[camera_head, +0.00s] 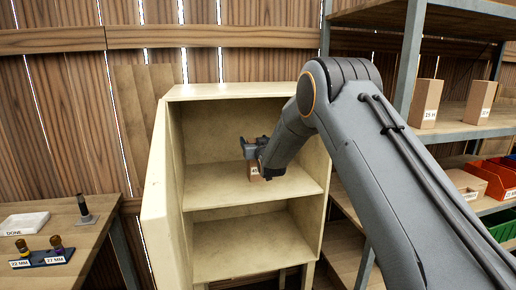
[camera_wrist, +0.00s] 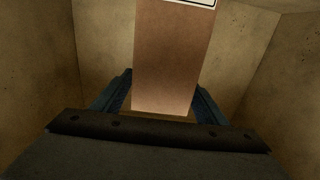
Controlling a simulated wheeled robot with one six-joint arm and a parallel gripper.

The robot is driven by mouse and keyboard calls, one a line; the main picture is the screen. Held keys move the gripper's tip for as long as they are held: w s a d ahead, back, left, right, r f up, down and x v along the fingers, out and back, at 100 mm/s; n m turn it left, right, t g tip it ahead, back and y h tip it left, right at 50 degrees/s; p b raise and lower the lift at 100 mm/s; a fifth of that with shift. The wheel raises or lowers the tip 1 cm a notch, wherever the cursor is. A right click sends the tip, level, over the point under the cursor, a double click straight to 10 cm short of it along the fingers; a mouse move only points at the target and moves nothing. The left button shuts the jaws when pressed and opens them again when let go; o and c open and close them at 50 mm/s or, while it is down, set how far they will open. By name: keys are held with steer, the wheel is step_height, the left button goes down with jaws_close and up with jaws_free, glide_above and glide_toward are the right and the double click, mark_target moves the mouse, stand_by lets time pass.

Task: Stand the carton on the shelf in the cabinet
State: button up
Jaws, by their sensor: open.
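The brown carton (camera_head: 254,174) with a white label stands on the upper shelf (camera_head: 210,193) inside the pale wooden cabinet (camera_head: 235,91). My gripper (camera_head: 256,149) is inside the cabinet at the carton, and my arm hides part of the right side of the opening. In the wrist view the carton (camera_wrist: 172,60) rises between my two open fingers (camera_wrist: 163,92), one on each side. A gap shows between the carton and the left finger; contact on the right side is hard to tell. The carton looks upright.
The cabinet door (camera_head: 157,200) stands open on the left. The lower compartment (camera_head: 240,245) is empty. A table with a white DONE tray (camera_head: 24,223) and a labelled holder (camera_head: 42,260) is at left. A metal rack with boxes (camera_head: 425,103) and bins (camera_head: 490,180) is at right.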

steer(key=b+v, duration=0.3)
steer(key=v, duration=0.8)
steer(key=s+d+f+m+g+h, duration=0.1)
steer(key=s+d+f+g+h, duration=0.1)
steer(key=s+d+f+g, duration=0.45)
steer(key=s+d+f+m+g+h, duration=0.15)
steer(key=s+d+f, duration=0.25)
steer(key=s+d, duration=0.55)
steer(key=s+d+f+g, duration=0.1)
steer(key=s+d+g, duration=0.1)
steer(key=s, duration=0.7)
steer(key=s+d+f+g+h, duration=0.1)
steer(key=s+d+f+g, duration=0.1)
steer(key=s, duration=0.8)
steer(key=s+d+f+g, duration=0.2)
steer(key=s+g, duration=0.2)
steer(key=s, duration=0.6)
steer(key=shift+m, duration=0.35)
steer(key=shift+d+f+h, duration=0.1)
steer(key=shift+h, duration=0.15)
